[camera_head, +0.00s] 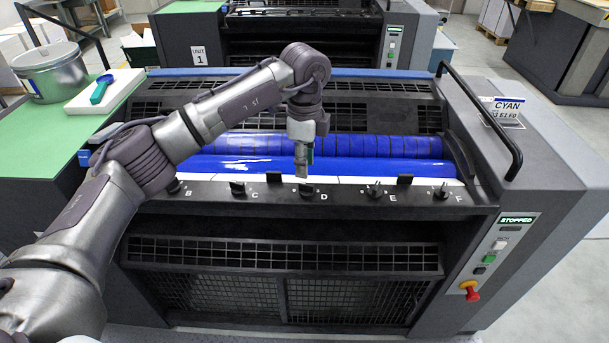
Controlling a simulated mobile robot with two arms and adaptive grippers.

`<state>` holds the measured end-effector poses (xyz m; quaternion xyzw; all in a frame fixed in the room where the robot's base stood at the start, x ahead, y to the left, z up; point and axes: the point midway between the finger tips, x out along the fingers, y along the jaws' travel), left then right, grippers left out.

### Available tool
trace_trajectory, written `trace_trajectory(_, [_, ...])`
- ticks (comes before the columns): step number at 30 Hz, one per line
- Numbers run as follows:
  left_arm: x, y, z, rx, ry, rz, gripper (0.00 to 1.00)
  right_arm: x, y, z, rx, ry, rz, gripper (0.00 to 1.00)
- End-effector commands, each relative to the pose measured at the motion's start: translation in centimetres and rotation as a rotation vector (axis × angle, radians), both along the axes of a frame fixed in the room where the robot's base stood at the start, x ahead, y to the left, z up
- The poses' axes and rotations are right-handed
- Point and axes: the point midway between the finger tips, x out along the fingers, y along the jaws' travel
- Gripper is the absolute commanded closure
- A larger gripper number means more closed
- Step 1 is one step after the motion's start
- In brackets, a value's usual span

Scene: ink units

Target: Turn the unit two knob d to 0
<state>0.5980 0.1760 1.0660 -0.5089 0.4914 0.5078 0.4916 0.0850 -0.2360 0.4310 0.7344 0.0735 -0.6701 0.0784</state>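The near ink unit (300,232) carries a row of small black knobs along its front ledge, lettered B to F. Knob D (307,191) sits near the middle of the row, left of its white letter. My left arm reaches in from the left, and its gripper (302,173) points down at knob D, with the tips just above or behind it. I cannot tell whether they touch. The fingers show narrow and edge-on, so their opening is unclear. Knob D's pointer and scale are too small to read. My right gripper is out of view.
Knob C (237,188) and knob E (374,190) flank knob D. Blue rollers (380,168) lie behind the ledge. A black handrail (484,115) rises at right, above a control panel with a red stop button (470,291). A pail (50,72) stands on the green left top.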

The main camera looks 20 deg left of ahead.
Motion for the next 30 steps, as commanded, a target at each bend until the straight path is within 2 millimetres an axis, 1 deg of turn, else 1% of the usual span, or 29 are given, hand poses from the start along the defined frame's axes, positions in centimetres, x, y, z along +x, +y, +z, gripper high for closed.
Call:
trace_trajectory(1, [0.1,0.0,1.2,0.0,-0.004,0.0,0.64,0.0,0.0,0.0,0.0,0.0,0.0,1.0])
trace_trajectory(6, [0.0,0.0,4.4,0.001,-0.002,0.001,0.64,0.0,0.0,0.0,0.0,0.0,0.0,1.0])
trace_trajectory(9, [0.1,0.0,5.6,0.0,-0.002,0.002,0.64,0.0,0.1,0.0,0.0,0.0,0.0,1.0])
trace_trajectory(12, [0.0,0.0,6.2,0.001,0.0,0.002,0.64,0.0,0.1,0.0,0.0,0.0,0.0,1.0])
trace_trajectory(16, [0.0,0.0,6.5,0.001,0.001,0.002,0.64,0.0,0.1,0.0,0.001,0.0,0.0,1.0])
trace_trajectory(26, [0.0,0.0,6.5,0.001,0.001,0.001,0.64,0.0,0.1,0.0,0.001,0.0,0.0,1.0])
trace_trajectory(28, [0.0,-0.4,6.2,-0.013,0.001,-0.013,0.64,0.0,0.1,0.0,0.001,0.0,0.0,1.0])
trace_trajectory(29, [-0.1,-0.8,5.9,-0.028,0.0,-0.027,0.64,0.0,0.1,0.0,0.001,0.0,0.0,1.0])
trace_trajectory(30, [-0.2,-1.7,5.3,-0.06,-0.001,-0.058,0.64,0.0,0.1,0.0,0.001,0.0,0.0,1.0])
